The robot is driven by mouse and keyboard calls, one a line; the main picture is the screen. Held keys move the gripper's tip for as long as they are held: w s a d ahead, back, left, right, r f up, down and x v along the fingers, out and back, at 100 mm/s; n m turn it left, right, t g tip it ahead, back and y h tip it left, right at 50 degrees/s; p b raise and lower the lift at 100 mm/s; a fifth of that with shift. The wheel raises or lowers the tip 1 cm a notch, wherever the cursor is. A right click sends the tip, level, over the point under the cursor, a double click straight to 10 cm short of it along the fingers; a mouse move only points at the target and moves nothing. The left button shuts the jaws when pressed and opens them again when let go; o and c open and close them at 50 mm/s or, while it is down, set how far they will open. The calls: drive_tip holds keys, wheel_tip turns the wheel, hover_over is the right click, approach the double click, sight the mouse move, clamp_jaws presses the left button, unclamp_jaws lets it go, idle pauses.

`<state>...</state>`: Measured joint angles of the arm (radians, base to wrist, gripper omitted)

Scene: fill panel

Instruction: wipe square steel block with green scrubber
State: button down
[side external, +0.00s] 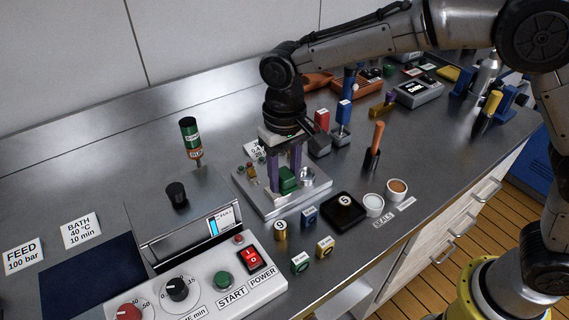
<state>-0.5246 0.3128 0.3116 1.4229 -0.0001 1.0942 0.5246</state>
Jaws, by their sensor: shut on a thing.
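My gripper (286,187) points down over a square steel plate (268,206) in the middle of the bench. Its two purple fingers are closed around a green block (288,178), which looks like the green scrubber. The green block is low, at or just above the plate; I cannot tell whether it touches. The fingers and the block hide part of the plate's middle. I cannot tell if this plate is the square steel block or if that block lies under the green one.
A black square pad marked 5 (345,211) and two small round cups, one white (374,204) and one brown-filled (397,188), are at the right. A control box (215,285) stands front left. Red- and blue-topped pieces (343,115) stand behind.

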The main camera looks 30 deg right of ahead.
drive_tip(key=shift+f, duration=1.8)
drive_tip(key=shift+w, duration=2)
drive_tip(key=shift+s, duration=1.9)
drive_tip(key=shift+s+r, duration=0.15)
drive_tip(key=shift+r, duration=3.95)
